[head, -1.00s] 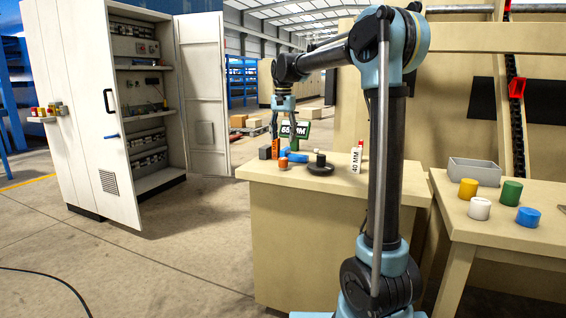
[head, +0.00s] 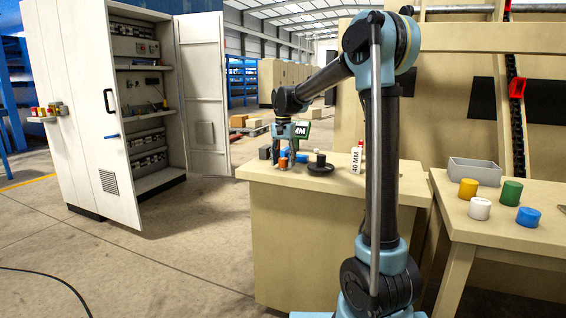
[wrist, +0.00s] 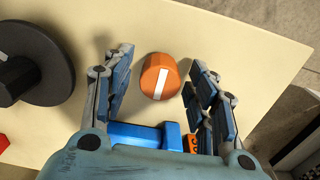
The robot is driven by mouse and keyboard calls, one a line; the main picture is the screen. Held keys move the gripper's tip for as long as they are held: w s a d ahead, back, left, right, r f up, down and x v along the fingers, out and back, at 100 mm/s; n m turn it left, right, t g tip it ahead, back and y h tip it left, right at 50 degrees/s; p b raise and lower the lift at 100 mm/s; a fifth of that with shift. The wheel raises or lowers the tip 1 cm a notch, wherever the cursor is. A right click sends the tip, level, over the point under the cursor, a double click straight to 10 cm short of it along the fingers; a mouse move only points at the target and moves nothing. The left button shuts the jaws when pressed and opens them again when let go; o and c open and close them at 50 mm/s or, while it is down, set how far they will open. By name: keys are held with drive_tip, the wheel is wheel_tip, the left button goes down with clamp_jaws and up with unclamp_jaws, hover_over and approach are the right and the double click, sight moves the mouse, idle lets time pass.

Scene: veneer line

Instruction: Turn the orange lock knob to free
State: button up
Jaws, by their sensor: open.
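The orange lock knob (wrist: 152,78) is round with a white stripe across its top. In the wrist view the stripe runs slightly tilted from vertical. My gripper (wrist: 157,78) is open, with one finger on each side of the knob and visible gaps between. It is not closed on anything. In the head view my gripper (head: 288,150) is over the left part of the bench top, and the orange knob (head: 285,153) shows small between its fingers. A blue part (wrist: 140,134) and an orange piece with dark markings (wrist: 192,143) lie close to the knob.
A black handwheel (wrist: 45,62) stands to the left in the wrist view. A dark grey block (head: 264,153) is at the bench's left edge.

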drive_tip(key=shift+c, duration=0.4)
drive_tip(key=c, duration=1)
drive_tip(key=shift+o, duration=0.2)
drive_tip(key=n, duration=0.4)
drive_tip(key=shift+n, duration=0.4)
drive_tip(key=n, duration=0.4)
drive_tip(key=shift+n, duration=0.3)
drive_tip(key=n, duration=0.4)
drive_tip(key=shift+n, duration=0.3)
drive_tip(key=shift+d+n, duration=0.1)
drive_tip(key=shift+n, duration=1.8)
